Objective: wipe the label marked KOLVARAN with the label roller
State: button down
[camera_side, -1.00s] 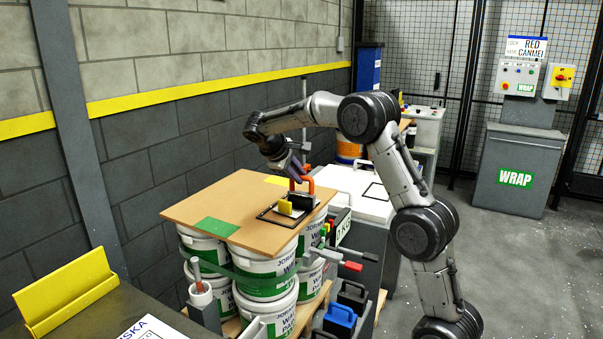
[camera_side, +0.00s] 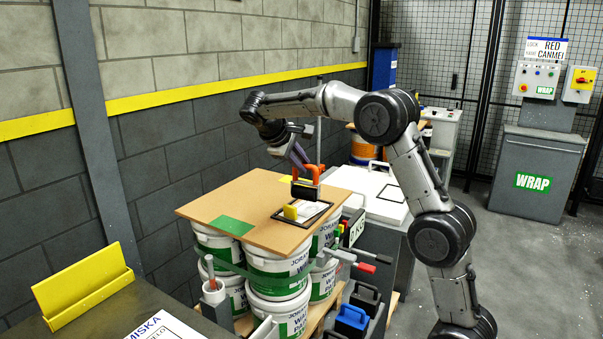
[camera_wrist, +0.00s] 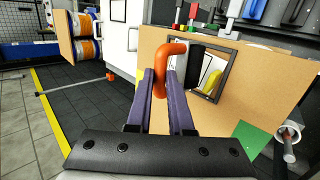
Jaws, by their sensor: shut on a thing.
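My gripper (camera_side: 298,157), with purple fingers, is shut on the orange handle of a tool with a black head (camera_side: 305,190); it looks like the label roller. In the wrist view the orange handle (camera_wrist: 161,68) sits between my fingers, and the black head shows beside the frame. I cannot read KOLVARAN anywhere; writing on the framed sheet is too small to tell.
The brown board (camera_side: 245,200), with a green patch (camera_side: 229,226), lies on stacked white pails (camera_side: 278,272). A yellow holder (camera_side: 85,285) and a sheet reading MISKA (camera_side: 160,332) are at the lower left. A white-topped cabinet (camera_side: 365,183) stands behind right.

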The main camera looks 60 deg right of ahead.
jog(key=shift+r, duration=1.7)
notch_tip(320, 180, up, 4)
jog(key=r, duration=0.1)
send_over(301, 189)
jog(key=w+a+n+t+y, duration=0.35)
jog(key=a+n, duration=0.35)
jog(key=a, duration=0.5)
jog(key=w+a+n+t+y, duration=0.35)
jog(key=a+n, duration=0.35)
jog(key=a, duration=0.4)
jog(key=w+a+n+t+y, duration=0.35)
jog(key=a+n, duration=0.35)
jog(key=a, duration=0.5)
notch_tip(301, 189, down, 14)
jog(key=x, duration=1.9)
jog(key=shift+d+g, duration=0.2)
jog(key=shift+g, duration=0.25)
